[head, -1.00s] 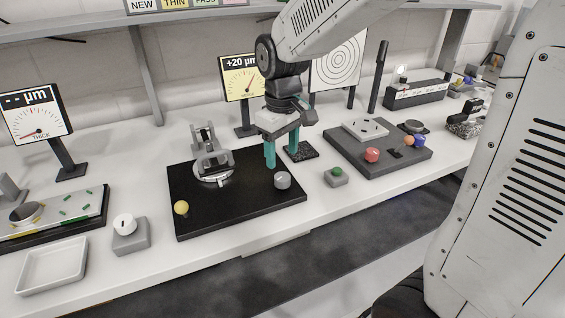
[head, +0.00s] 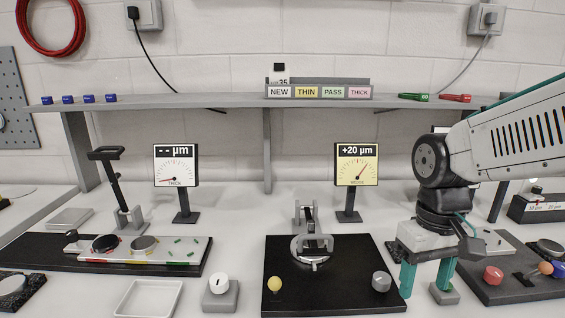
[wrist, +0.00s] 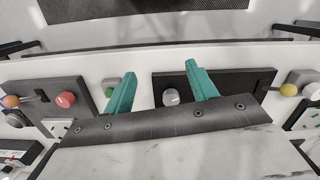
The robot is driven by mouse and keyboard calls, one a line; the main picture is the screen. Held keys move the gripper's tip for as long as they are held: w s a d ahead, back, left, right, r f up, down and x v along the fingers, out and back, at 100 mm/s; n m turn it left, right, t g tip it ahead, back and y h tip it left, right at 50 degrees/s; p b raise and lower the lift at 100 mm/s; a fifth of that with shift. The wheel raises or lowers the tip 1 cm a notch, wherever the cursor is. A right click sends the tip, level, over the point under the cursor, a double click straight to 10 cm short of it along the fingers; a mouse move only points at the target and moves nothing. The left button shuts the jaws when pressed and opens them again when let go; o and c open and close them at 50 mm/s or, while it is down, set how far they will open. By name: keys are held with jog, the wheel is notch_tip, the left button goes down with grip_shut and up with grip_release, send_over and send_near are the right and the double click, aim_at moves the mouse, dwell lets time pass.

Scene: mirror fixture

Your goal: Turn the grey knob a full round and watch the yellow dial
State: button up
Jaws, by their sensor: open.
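The grey knob (head: 381,281) stands at the right front of a black board (head: 325,300). The yellow dial (head: 356,165) stands behind the board, reads +20 µm and has its needle tilted up to the right. My gripper (head: 425,284) has teal fingers spread apart with nothing between them. In the head view it shows just right of the knob. In the wrist view the knob (wrist: 171,97) appears between the two fingers (wrist: 158,80), beyond them; I see no contact.
A yellow ball (head: 275,284) and a metal clamp-like fixture (head: 311,245) are on the same board. A small grey block (head: 443,293) is partly hidden behind my fingers. A board with a red knob (head: 493,275) lies to the right. A white dial (head: 176,165) stands left.

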jog(key=s+d+r+m+t, duration=0.1)
jog(key=s+d+r+t, duration=0.1)
jog(key=s, duration=0.9)
jog(key=shift+r+m, duration=0.4)
jog(key=shift+r, duration=0.4)
